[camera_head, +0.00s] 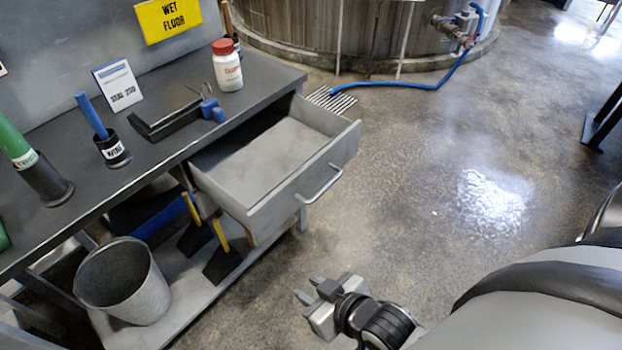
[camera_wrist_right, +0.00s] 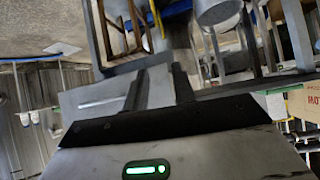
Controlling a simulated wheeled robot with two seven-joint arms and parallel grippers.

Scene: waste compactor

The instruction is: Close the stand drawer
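The stand drawer (camera_head: 302,186) is grey and empty, pulled far out of the dark-topped stand (camera_head: 180,150). Its silver bar handle (camera_head: 322,186) is on the front panel, facing right. My right gripper (camera_head: 309,289) is below and in front of the drawer in the head view, apart from it. In the wrist view its two fingers (camera_wrist_right: 158,88) stand apart with nothing between them. A pale panel with a bar, which looks like the drawer front (camera_wrist_right: 82,98), shows beyond the fingers there. My left gripper is not in view.
A white bottle with a red cap (camera_head: 227,66), a dark bracket tool (camera_head: 165,122) and holders stand on the stand top. A grey bucket (camera_head: 125,283) and brushes sit on the lower shelf. The floor (camera_head: 430,170) right of the drawer is clear. A blue hose (camera_head: 425,84) lies behind.

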